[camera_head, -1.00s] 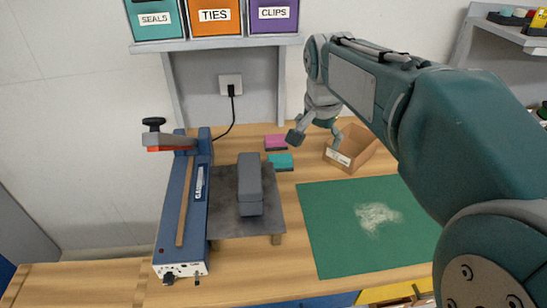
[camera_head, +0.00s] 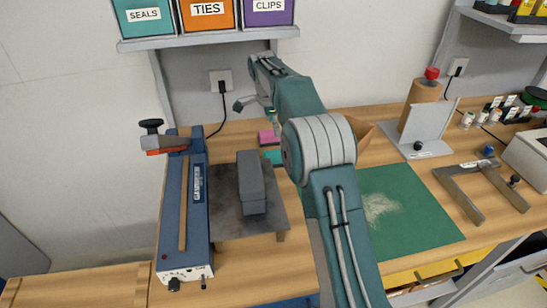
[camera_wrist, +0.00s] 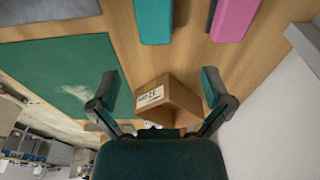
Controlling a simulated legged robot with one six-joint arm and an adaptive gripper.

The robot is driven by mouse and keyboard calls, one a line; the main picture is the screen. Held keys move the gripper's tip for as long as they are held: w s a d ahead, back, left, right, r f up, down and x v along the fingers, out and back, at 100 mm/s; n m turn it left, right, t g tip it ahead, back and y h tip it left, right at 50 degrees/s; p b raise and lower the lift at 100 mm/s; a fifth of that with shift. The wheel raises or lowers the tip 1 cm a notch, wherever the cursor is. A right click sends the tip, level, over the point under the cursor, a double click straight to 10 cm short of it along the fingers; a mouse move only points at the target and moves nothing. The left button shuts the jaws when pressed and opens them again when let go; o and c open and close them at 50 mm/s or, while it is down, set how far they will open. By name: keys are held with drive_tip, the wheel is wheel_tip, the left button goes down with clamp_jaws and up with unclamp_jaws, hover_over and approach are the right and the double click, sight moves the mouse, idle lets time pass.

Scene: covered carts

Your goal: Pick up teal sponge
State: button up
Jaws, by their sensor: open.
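The teal sponge (camera_head: 273,157) lies on the wooden bench just right of the dark metal plate, partly hidden by my arm in the head view. In the wrist view the teal sponge (camera_wrist: 154,20) is at the top centre, beyond my fingertips. My gripper (camera_wrist: 158,85) is open and empty, with its two fingers spread apart. In the head view my gripper (camera_head: 255,108) is above the back of the bench, near the wall, and only partly visible.
A pink sponge (camera_wrist: 234,18) lies beside the teal one. A cardboard box (camera_wrist: 168,100) stands nearby on the bench. A grey block (camera_head: 251,180) rests on the metal plate (camera_head: 225,221), next to the blue sealer (camera_head: 185,220). A green mat (camera_head: 415,215) lies at right.

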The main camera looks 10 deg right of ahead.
sight(276, 153)
drive_tip(key=f, duration=0.5)
drive_tip(key=shift+d+f, duration=0.2)
drive_tip(key=shift+d, duration=0.15)
drive_tip(key=shift+s+a+f, duration=0.1)
drive_tip(key=shift+s+f, duration=0.05)
drive_tip(key=shift+f, duration=1.25)
drive_tip(key=shift+s+f, duration=0.15)
drive_tip(key=shift+f, duration=1.2)
drive_tip(key=c, duration=1.1)
